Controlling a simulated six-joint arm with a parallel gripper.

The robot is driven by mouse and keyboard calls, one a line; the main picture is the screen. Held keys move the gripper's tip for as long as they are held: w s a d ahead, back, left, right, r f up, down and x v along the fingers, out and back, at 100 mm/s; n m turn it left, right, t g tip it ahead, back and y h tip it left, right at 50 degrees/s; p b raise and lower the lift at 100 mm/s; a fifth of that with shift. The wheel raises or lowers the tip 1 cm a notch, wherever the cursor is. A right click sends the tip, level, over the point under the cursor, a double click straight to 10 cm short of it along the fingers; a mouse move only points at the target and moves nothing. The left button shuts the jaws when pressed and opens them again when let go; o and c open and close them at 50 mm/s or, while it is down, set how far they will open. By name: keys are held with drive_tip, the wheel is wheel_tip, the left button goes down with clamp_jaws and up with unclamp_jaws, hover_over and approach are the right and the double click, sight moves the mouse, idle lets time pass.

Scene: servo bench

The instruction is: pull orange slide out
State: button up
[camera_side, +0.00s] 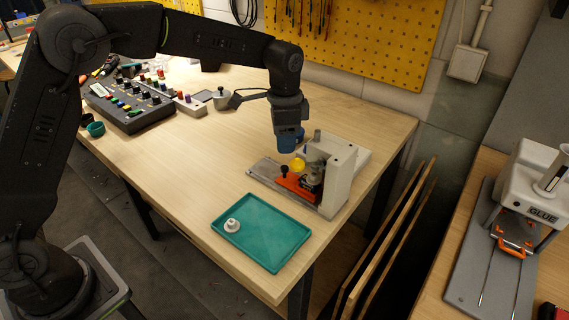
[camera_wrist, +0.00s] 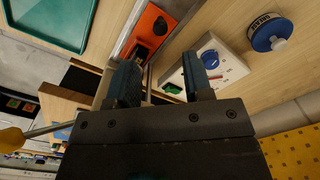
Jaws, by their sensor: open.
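The orange slide (camera_side: 297,186) lies in a low grey fixture against a white upright block, near the table's right edge. It has a black knob (camera_side: 284,169) on its left end. In the wrist view the slide (camera_wrist: 143,34) and its knob (camera_wrist: 160,25) lie beyond the fingertips. My gripper (camera_side: 289,144) is above the fixture, pointing down, apart from the slide. In the wrist view my gripper (camera_wrist: 160,76) has its two fingers spread. I see nothing held between them. Part of the fixture is hidden behind the fingers in that view.
A teal tray (camera_side: 275,248) with a small white part (camera_side: 232,225) lies in front of the fixture. A white box with a blue knob (camera_wrist: 209,59) and a round tin (camera_wrist: 268,35) show in the wrist view. A glue machine (camera_side: 541,180) stands on another bench at right.

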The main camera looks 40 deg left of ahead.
sight(284, 167)
wheel_tip(284, 167, down, 8)
drive_tip(key=shift+r, duration=0.1)
idle(0.4)
clamp_jaws()
idle(0.3)
